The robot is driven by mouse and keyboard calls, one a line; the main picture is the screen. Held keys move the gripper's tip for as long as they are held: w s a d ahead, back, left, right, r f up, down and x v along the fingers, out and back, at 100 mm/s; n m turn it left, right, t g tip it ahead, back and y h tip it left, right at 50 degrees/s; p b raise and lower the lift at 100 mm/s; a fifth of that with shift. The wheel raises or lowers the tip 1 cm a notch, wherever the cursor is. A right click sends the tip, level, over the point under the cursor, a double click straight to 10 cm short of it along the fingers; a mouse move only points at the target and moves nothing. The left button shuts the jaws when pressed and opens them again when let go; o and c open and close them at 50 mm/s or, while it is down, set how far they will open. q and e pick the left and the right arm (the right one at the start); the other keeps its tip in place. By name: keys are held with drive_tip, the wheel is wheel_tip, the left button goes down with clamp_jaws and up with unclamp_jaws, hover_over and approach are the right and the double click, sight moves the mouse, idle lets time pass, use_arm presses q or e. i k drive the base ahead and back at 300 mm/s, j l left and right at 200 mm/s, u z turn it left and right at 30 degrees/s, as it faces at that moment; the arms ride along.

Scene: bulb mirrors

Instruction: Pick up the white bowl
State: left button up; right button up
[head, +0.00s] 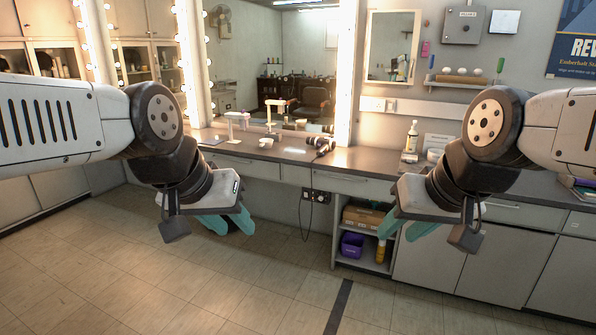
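I cannot single out the white bowl with certainty. A small pale round thing (266,142) sits on the long grey counter (350,160) in front of the mirror, and another pale round thing (434,155) is behind my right gripper, partly hidden; either could be a bowl, but both are too small to tell. My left gripper (236,229) hangs in front of the counter at the left, its teal fingers apart and empty. My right gripper (395,237) hangs in front of the cabinets at the right, also open and empty. Neither touches anything.
A dark hair dryer (320,144), a white stand (270,115) and a pump bottle (411,138) stand on the counter. An open shelf below holds a cardboard box (362,217) and a purple bin (352,244).

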sight(265, 145)
drive_tip(key=i+j+u, duration=0.2)
drive_tip(key=i+u, duration=0.15)
drive_tip(key=i, duration=0.3)
drive_tip(key=i+u, duration=0.35)
drive_tip(key=i, duration=0.25)
drive_tip(key=i+l+u, duration=0.15)
drive_tip(key=i+u, duration=0.25)
drive_tip(key=i, duration=0.25)
drive_tip(key=i+j+z, duration=0.2)
drive_tip(key=i, duration=0.2)
drive_tip(key=i+z, duration=0.2)
drive_tip(key=i, duration=0.25)
drive_tip(key=i+j+z, duration=0.15)
drive_tip(key=i+j, duration=0.15)
drive_tip(key=i+j+z, duration=0.65)
drive_tip(key=i+j, duration=0.1)
drive_tip(key=i, duration=0.05)
